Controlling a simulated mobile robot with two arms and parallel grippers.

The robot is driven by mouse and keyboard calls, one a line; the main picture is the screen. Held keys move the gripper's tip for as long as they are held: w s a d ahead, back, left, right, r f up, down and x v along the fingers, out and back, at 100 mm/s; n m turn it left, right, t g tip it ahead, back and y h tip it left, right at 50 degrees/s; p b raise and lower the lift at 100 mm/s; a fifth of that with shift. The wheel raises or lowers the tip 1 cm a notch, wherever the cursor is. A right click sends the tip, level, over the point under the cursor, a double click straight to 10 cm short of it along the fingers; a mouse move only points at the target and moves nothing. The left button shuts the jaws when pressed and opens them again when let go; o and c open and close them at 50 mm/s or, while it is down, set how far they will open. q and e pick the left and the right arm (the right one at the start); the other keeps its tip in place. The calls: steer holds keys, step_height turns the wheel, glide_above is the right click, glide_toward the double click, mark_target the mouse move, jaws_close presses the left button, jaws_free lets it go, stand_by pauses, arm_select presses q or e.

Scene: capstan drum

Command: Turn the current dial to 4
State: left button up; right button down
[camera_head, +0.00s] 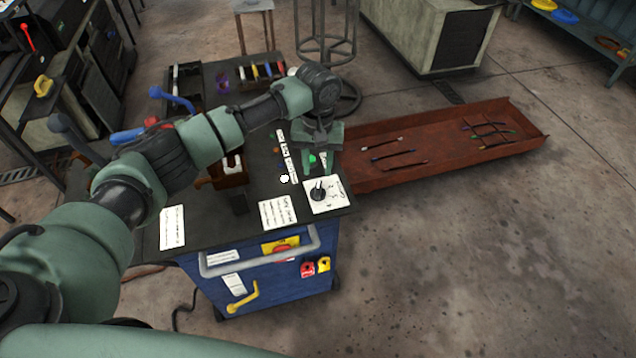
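The dial (318,194) is a black knob on a small white plate at the front right corner of the dark cart top. Its markings are too small to read. My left arm reaches across the cart from the left. My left gripper (316,162) points down just behind the dial plate, apart from the knob. Its fingers look spread with nothing held between them. A small green spot shows at the fingers. My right gripper is not in view.
The blue cart has a grey front handle (262,268), a red button (284,253) and a yellow lever (243,298). White label cards lie on its top. A rust-red tray (440,135) with thin rods lies to the right. The floor in front right is clear.

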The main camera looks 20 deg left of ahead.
mark_target(318, 188)
arm_select(q)
step_height(318, 188, down, 7)
steer(key=shift+f+p, duration=0.15)
steer(key=shift+p, duration=0.3)
jaws_close()
